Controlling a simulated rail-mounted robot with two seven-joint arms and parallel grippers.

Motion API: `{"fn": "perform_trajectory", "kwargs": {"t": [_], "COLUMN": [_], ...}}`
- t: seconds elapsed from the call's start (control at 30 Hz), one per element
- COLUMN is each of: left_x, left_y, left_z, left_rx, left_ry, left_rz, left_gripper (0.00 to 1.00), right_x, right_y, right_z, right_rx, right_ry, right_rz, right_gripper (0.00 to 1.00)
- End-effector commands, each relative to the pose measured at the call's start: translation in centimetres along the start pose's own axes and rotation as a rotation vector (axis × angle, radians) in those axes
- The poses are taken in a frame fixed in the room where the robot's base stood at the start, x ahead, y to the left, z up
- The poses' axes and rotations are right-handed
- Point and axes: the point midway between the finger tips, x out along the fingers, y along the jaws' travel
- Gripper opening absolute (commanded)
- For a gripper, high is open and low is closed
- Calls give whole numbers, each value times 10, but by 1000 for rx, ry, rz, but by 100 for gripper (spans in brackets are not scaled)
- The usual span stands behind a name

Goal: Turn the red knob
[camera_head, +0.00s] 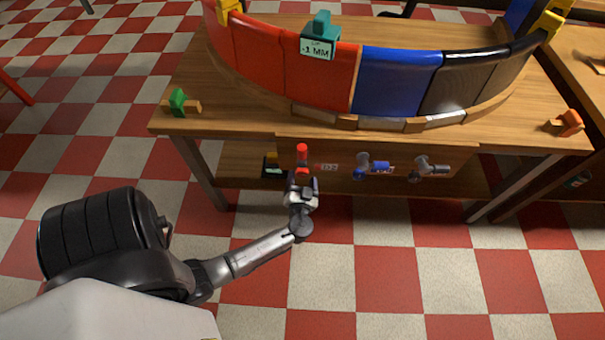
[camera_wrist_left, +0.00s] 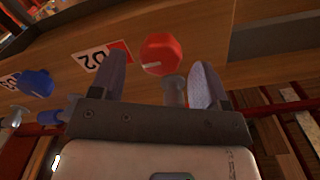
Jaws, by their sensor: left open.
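The red knob (camera_head: 302,150) is on the front of the wooden bench, below its top edge. In the left wrist view the red knob (camera_wrist_left: 161,52) is faceted, with a short white line on its face. My left gripper (camera_head: 302,180) reaches up to it from below. In the left wrist view my left gripper (camera_wrist_left: 160,68) is open, with one finger on each side of the knob in the picture. Clear gaps show between the knob and both fingers; I cannot tell how deep it sits between them. My right gripper is not in view.
A white label (camera_wrist_left: 92,59) reading 02 is beside the red knob. A blue valve (camera_head: 376,168) and a grey valve (camera_head: 428,168) are to its right. Curved red, blue and black panels (camera_head: 397,82) stand on the bench top (camera_head: 220,112). A bench leg (camera_head: 200,172) is at left.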

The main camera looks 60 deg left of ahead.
Motion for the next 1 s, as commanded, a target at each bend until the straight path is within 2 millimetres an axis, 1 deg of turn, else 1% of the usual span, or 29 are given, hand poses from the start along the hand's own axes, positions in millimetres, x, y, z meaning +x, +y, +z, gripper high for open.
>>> {"fn": "perform_trajectory", "kwargs": {"t": [0.1,0.23,0.4,0.67,1.0], "left_x": [14,23,28,28,28], "left_y": [1,0,0,0,0], "left_z": [1,1,0,0,0], "left_rx": [0,0,0,0,0], "left_ry": [0,0,-1,-1,-1], "left_rz": [1,0,1,1,1], "left_gripper": [69,69,69,69,38], "right_x": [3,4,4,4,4], "right_y": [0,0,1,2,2], "right_z": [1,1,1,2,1], "right_rx": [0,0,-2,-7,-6], "right_ry": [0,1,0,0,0], "right_rz": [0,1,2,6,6], "right_gripper": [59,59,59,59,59]}}
